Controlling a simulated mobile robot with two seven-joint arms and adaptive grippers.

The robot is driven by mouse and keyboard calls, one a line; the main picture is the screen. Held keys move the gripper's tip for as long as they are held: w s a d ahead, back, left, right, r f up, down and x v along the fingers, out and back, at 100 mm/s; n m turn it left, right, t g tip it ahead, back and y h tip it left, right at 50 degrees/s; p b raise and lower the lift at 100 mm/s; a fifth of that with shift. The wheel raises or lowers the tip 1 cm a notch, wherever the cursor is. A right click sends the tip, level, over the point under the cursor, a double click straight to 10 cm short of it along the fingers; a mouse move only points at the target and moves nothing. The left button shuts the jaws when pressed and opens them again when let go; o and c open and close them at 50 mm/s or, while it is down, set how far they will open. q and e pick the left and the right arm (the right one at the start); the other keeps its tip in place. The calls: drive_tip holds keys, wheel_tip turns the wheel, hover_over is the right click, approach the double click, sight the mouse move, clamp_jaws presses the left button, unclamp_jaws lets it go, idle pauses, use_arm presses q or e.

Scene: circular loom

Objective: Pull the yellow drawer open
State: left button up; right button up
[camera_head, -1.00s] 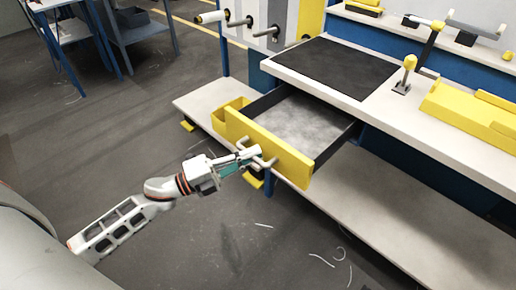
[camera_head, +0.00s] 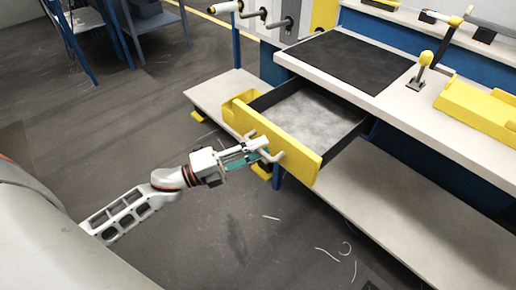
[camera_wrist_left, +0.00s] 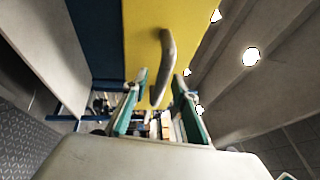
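The yellow drawer (camera_head: 300,153) stands out from under the worktop, with its grey inside (camera_head: 305,110) showing and nothing visible in it. A grey bar handle (camera_head: 276,155) is on its yellow front. My left gripper (camera_head: 262,150) is at the handle, in front of the drawer. In the left wrist view the yellow front (camera_wrist_left: 140,35) fills the upper middle, and the handle (camera_wrist_left: 167,55) reaches down between the teal-padded fingers of the left gripper (camera_wrist_left: 158,98). These fingers are apart, with gaps beside the handle. My right gripper is not in view.
The worktop has a dark mat (camera_head: 345,60), a yellow-knobbed lever (camera_head: 422,68) and a yellow block (camera_head: 480,108). A pale lower shelf (camera_head: 400,210) runs below the drawer. The floor in front is open, with a few pale scraps.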

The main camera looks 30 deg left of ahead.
use_arm(q)
drive_tip(key=v, duration=1.2)
drive_tip(key=s+d+f+n+g+y+p, duration=0.2)
drive_tip(key=s+d+f+n+y+p, duration=0.3)
drive_tip(key=n, duration=0.6)
drive_tip(key=s+d+f+n+g+y+p, duration=0.2)
drive_tip(key=s+d+f+n+y+p, duration=0.4)
drive_tip(key=s+n, duration=0.3)
drive_tip(key=f+n, duration=0.1)
drive_tip(key=n, duration=0.2)
drive_tip(key=shift+s+d, duration=0.2)
drive_tip(key=shift+d, duration=0.05)
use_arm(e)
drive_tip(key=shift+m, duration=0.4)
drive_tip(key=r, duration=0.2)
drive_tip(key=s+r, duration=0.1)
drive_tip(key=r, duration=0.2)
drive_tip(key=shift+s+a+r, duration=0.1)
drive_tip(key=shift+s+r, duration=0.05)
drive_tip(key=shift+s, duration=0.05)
